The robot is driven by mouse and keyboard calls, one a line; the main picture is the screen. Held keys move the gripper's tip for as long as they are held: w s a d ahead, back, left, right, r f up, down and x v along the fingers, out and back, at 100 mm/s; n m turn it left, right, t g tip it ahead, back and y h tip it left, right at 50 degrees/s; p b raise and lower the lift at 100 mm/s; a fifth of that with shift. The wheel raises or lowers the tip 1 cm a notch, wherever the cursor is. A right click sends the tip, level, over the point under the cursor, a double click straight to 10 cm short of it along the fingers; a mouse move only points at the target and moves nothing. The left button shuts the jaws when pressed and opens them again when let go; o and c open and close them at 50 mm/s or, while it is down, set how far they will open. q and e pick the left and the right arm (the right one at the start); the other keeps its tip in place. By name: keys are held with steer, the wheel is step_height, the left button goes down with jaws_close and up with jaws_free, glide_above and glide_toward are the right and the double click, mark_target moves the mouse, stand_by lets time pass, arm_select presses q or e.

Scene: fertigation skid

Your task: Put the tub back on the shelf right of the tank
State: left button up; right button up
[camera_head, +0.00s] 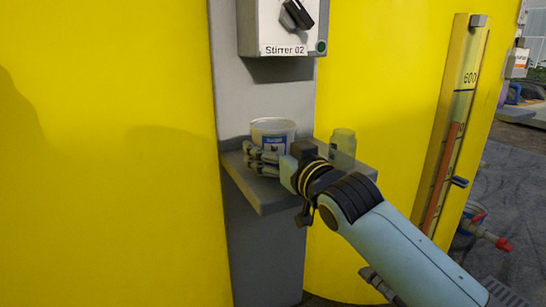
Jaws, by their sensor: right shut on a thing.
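A white tub (285,126) with a blue label is over the back left part of a small grey shelf (275,198). My right gripper (262,158) comes in from the lower right, its fingers low at the front of the tub, and it is shut on the tub. The fingers hide the tub's lower part, so I cannot tell whether it rests on the shelf or is just above it. The tub looks upright. The yellow tank (110,110) fills the left side. My left gripper is not in view.
A translucent greenish bottle (343,143) stands on the shelf's right part, close behind my gripper. A grey switch box (280,28) labelled "Stirrer 02" hangs on the grey post (262,250) above the shelf. A level gauge (455,120) is at the right.

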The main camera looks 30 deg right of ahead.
stand_by(0.3)
steer(key=o, duration=1.5)
steer(key=shift+f, duration=0.15)
